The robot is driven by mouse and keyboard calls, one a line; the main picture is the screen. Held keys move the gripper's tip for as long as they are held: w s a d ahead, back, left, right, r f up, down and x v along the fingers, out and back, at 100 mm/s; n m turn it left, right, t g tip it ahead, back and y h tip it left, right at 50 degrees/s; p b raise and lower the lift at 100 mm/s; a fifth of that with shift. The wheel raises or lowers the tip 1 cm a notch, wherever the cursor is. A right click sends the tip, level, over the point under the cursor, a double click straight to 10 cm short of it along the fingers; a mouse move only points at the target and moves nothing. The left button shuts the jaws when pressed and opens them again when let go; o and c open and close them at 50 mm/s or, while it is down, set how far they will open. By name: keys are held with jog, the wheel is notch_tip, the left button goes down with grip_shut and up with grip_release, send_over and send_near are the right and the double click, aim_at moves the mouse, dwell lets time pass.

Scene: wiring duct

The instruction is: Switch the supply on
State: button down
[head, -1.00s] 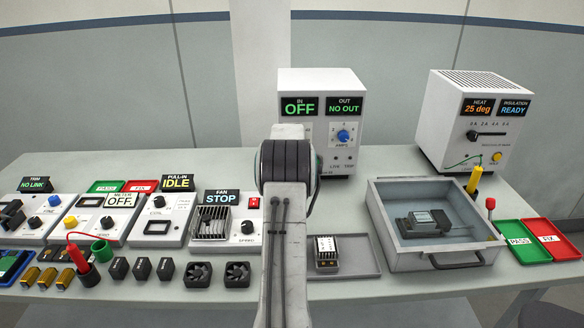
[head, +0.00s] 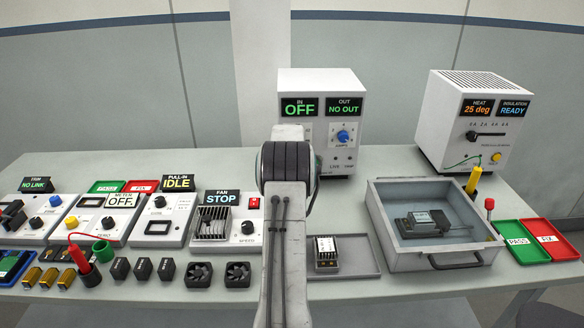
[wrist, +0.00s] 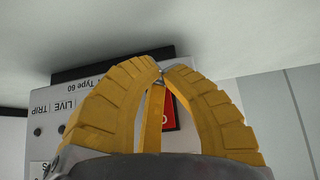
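The supply is a white box (head: 345,90) standing at the back middle of the bench. Its IN display (head: 299,106) reads OFF and its OUT display (head: 344,105) reads NO OUT. A blue AMPS knob (head: 343,136) sits below them. In the wrist view the supply's front panel (wrist: 85,100) appears upside down, with LIVE and TRIP markings. A red switch (wrist: 172,118) shows on it, partly hidden behind the fingers. My gripper (wrist: 161,71) has yellow fingers with tips together, in front of the switch; I cannot tell whether they touch it. In the head view my arm hides the gripper.
A white heat tester (head: 478,120) and an open grey tray (head: 380,205) stand on the right. Several test panels, such as the fan unit (head: 247,245), stand on the left with small parts in front. A flat grey tray (head: 362,255) lies in front of the supply.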

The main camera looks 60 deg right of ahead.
jog(key=shift+w+d, duration=0.1)
jog(key=shift+d, duration=0.1)
jog(key=shift+a, duration=0.15)
dwell(0.5)
jog(key=shift+s+a+b, duration=0.4)
jog(key=shift+a+b, duration=0.1)
jog(key=shift+b, duration=0.2)
jog(key=shift+s+a, duration=0.1)
jog(key=shift+s+a+b, duration=0.5)
jog(key=shift+a+b, duration=0.35)
jog(key=shift+b, duration=0.3)
jog(key=shift+s+a+r+b, duration=0.2)
jog(key=shift+s+a+b, duration=0.35)
jog(key=shift+a+b, duration=0.2)
jog(key=shift+s+a+r, duration=0.15)
jog(key=shift+s+a, duration=0.05)
jog(key=shift+a, duration=0.2)
